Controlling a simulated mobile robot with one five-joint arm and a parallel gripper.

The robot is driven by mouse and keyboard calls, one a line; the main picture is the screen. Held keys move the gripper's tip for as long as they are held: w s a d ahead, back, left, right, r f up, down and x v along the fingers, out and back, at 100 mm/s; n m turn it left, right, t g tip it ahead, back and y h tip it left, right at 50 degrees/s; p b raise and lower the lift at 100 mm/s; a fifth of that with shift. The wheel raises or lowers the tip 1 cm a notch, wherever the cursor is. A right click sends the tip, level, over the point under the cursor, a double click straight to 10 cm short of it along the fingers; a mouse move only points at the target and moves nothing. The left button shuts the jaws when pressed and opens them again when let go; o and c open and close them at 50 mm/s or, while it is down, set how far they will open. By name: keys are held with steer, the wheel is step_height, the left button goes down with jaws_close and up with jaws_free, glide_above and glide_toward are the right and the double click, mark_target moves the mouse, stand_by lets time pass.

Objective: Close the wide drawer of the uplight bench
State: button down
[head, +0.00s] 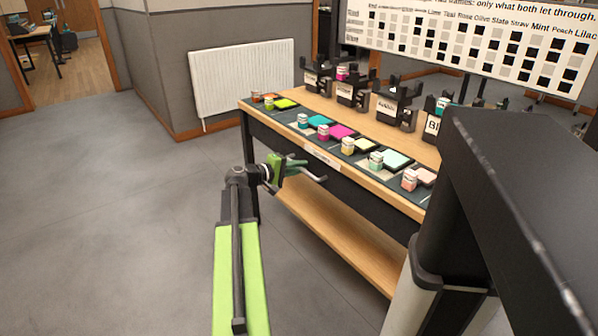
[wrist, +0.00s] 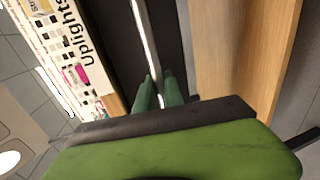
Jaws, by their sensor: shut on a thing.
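The uplight bench (head: 335,232) has a wooden edge and a dark front. Its label reading "Uplights" shows in the wrist view (wrist: 88,38). The wide drawer's dark front (head: 360,200) runs under the top edge; in the wrist view it is the dark panel (wrist: 112,45). I cannot tell how far it stands out. Its metal bar handle (head: 314,178) juts out from the front, and it shows in the wrist view (wrist: 146,40). My gripper (head: 297,164), with green fingers (wrist: 158,90), is shut on the handle. The fingers hide part of the bar.
Colour swatches and small labelled pots (head: 348,145) line the bench top, with black lamp stands (head: 397,100) behind. A lower wooden shelf (head: 345,238) runs under the bench. A white radiator (head: 243,75) is on the wall. The grey floor to the left is clear.

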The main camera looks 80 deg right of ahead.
steer(key=c, duration=1.7)
jaws_free()
steer(key=shift+s, duration=0.25)
steer(key=shift+r, duration=0.1)
steer(key=p+v, duration=0.1)
steer(key=v, duration=0.7)
steer(key=p+v, duration=0.2)
steer(key=v, duration=0.7)
steer(key=shift+w+a, duration=0.1)
steer(key=shift+w, duration=0.3)
